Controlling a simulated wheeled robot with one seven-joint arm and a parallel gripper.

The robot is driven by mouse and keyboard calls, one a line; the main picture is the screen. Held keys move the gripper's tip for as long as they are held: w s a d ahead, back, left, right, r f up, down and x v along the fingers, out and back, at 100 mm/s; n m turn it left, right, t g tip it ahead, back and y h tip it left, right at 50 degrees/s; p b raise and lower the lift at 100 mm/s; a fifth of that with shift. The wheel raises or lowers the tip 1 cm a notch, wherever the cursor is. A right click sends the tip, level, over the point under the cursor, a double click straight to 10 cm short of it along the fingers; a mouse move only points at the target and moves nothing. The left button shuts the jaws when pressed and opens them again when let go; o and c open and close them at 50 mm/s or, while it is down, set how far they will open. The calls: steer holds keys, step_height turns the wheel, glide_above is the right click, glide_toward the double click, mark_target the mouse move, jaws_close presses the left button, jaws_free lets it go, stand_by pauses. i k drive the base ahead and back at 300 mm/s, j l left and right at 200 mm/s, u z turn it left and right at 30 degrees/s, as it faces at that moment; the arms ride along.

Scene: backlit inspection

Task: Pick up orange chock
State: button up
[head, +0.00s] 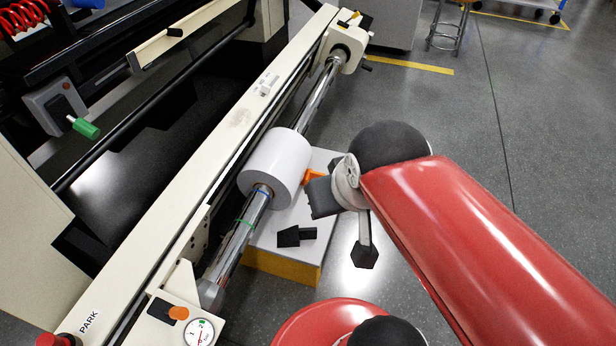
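The orange chock (313,175) sits on the white-topped platform, just right of the white roll. It is small in view, and part of it may be hidden by my gripper. My gripper (347,232) hangs from the red arm, just below and right of the chock in the picture. Its dark block overlaps the platform's right edge. One pale finger with a black tip points down beside the platform. I cannot make out a second finger clearly, and I see nothing held.
The white roll (275,168) is on a shiny shaft (316,102) along the cream machine rail (215,145), over the platform (262,240). A black wedge-like piece (289,236) shows on the platform's front part. Grey floor (530,150) is open to the right.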

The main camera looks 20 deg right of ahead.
mark_target(309, 175)
steer(key=i+j+z, duration=0.1)
steer(key=i+z, duration=0.25)
steer(key=i, duration=0.2)
steer(key=z, duration=1.45)
